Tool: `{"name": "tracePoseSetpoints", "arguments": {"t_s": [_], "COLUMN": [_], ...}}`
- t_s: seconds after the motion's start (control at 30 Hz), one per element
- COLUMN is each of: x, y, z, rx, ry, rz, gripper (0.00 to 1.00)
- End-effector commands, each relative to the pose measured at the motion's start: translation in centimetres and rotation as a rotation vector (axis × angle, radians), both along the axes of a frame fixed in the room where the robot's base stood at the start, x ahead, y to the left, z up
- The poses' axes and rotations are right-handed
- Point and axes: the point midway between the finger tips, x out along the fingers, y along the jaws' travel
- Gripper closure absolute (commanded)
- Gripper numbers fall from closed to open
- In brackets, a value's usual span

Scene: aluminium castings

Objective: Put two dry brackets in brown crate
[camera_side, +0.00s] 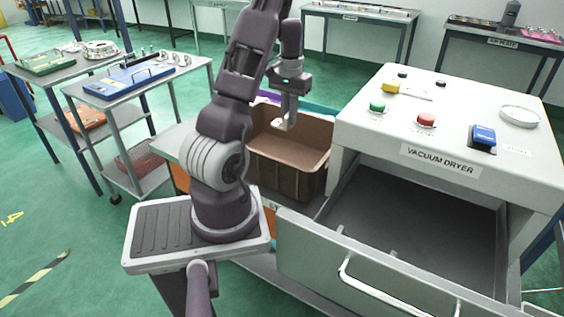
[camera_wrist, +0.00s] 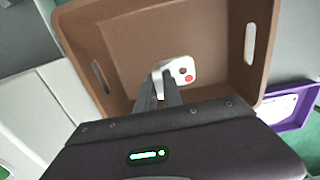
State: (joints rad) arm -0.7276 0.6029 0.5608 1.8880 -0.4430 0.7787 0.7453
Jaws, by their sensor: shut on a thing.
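The brown crate (camera_side: 289,179) stands left of the vacuum dryer. In the wrist view the crate (camera_wrist: 226,58) fills the middle, with its floor below my fingers. My gripper (camera_side: 289,112) is over the crate's opening, pointing down. It is shut on a small pale bracket (camera_side: 285,124). In the wrist view the bracket (camera_wrist: 183,71) is white with a red spot and a dark hole, held at the tips of my gripper (camera_wrist: 167,86). The visible crate floor is bare; its near part is hidden behind my gripper.
The vacuum dryer (camera_side: 440,130) has its drawer (camera_side: 420,215) pulled out; the visible drawer floor looks bare. A purple crate (camera_wrist: 292,107) sits beside the brown one. Side tables with a blue case (camera_side: 130,79) stand at the left.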

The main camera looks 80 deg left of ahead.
Motion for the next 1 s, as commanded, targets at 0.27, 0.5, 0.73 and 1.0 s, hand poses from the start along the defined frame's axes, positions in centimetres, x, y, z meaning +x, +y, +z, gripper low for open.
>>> {"name": "tracePoseSetpoints", "arguments": {"t_s": [0.27, 0.5, 0.73, 1.0], "x": [-0.1, -0.1, 0.0, 0.0], "y": [-0.1, 0.0, 0.1, 0.1], "z": [-6.0, -10.6, -13.5, -13.7], "rx": [-0.004, -0.002, 0.001, 0.002], "ry": [0.002, 0.002, 0.0, -0.001], "rz": [0.002, 0.0, 0.0, -0.001], "gripper": [1.0, 1.0, 1.0, 1.0]}}
